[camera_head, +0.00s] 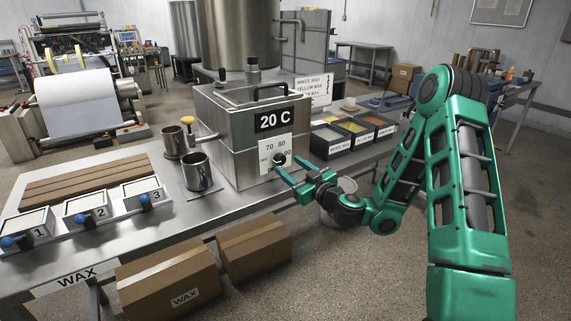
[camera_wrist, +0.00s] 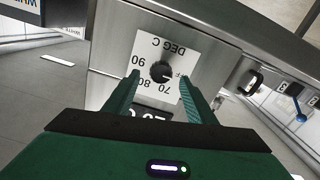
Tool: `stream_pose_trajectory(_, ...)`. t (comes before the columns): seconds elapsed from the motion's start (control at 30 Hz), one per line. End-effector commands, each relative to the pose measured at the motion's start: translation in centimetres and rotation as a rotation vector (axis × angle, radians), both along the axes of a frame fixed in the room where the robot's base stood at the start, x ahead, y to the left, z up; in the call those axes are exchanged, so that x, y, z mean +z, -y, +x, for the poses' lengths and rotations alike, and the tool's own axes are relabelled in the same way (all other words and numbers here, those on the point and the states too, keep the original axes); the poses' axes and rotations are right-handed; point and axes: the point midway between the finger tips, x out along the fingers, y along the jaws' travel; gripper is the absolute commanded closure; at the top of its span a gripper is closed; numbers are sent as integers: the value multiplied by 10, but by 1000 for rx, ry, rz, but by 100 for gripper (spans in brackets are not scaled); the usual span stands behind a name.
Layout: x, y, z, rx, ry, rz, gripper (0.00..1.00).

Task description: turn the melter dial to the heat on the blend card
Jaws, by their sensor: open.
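The steel melter (camera_head: 222,140) stands on the bench, and its display (camera_head: 272,120) reads 20 C. Below the display is a white dial plate (camera_head: 266,150) with a round black dial (camera_head: 279,159). In the wrist view, the plate appears upside down with 70, 80, 90 and DEG C around the dial (camera_wrist: 160,71). A light mark on the dial seems to face the partly hidden OFF label. My gripper (camera_head: 289,179) is open in front of the dial; its fingers (camera_wrist: 161,77) are on either side of it. A card (camera_head: 313,90) listing waxes stands behind; its numbers are unreadable.
Wax bins (camera_head: 352,130) sit right of the melter. Two steel mugs, one at the front (camera_head: 197,173), stand to its left. Numbered scales (camera_head: 86,209) line the bench's left part. Cardboard boxes (camera_head: 168,281) lie in front of the bench.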

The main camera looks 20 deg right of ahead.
Motion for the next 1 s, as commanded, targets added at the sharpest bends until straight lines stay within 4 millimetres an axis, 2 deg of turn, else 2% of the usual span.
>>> stream_pose_trajectory(0.1, 2, -7, 17, 2, 6, -4, 49)
stream_pose_trajectory(0.3, 1, -13, 37, 0, 3, -4, 49)
stream_pose_trajectory(0.5, 1, -16, 45, -1, 2, 0, 49)
stream_pose_trajectory(0.77, 0, -17, 46, 0, 1, 0, 49)
stream_pose_trajectory(0.93, 0, -16, 45, 0, 1, 0, 87)
stream_pose_trajectory(1.0, 0, -16, 46, 0, 1, 0, 90)
